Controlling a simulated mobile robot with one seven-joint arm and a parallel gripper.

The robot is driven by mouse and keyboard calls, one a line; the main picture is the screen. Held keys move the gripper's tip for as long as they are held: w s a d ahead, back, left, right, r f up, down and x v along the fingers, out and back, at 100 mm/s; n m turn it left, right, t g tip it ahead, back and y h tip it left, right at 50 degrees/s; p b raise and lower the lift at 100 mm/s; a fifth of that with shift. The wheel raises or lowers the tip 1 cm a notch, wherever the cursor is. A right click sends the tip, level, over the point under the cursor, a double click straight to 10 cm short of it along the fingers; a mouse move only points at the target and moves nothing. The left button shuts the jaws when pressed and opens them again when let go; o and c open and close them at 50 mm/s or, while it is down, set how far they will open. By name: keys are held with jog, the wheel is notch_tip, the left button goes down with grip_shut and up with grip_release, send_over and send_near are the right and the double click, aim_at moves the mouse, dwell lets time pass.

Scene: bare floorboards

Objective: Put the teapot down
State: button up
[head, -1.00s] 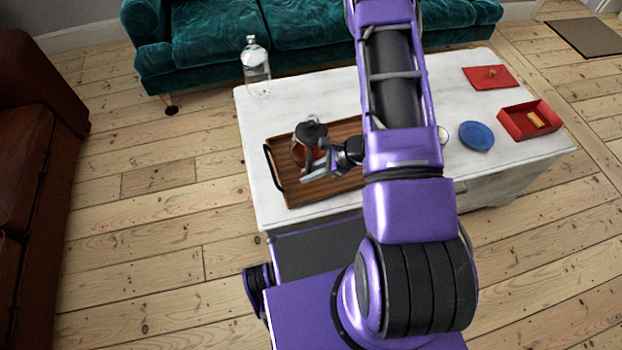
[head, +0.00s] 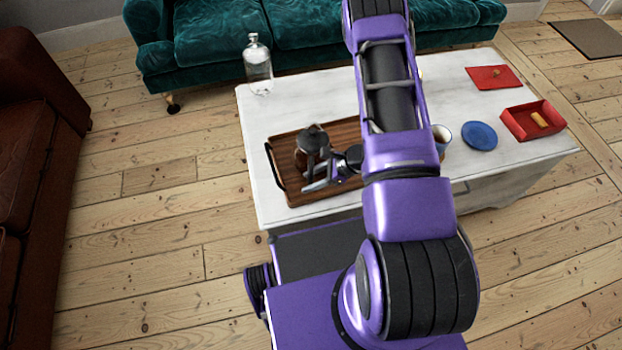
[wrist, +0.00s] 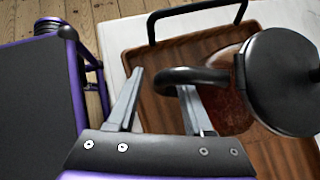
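The teapot (head: 311,148), dark-lidded with a reddish-brown body, stands upright on the wooden tray (head: 345,131) on the white table. In the wrist view the teapot's dark lid (wrist: 285,80) and curved black handle (wrist: 195,75) show at the right. My gripper (head: 316,178) is at the near side of the teapot, low over the tray. In the wrist view its two fingers (wrist: 160,90) are spread apart, with the handle's bend by the right finger and a gap to the left finger. I cannot tell whether that finger touches the handle.
The white table (head: 290,105) also bears a glass bottle (head: 258,68), a mug (head: 441,135), a blue plate (head: 478,136), a red box (head: 520,127) and a red mat (head: 485,80). The tray's black handle (head: 274,168) is at its left. My arm hides the table's middle.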

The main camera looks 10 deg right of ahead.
jog(key=shift+r, duration=0.2)
jog(key=p+v, duration=0.1)
jog(key=v, duration=1.1)
jog(key=shift+p, duration=0.4)
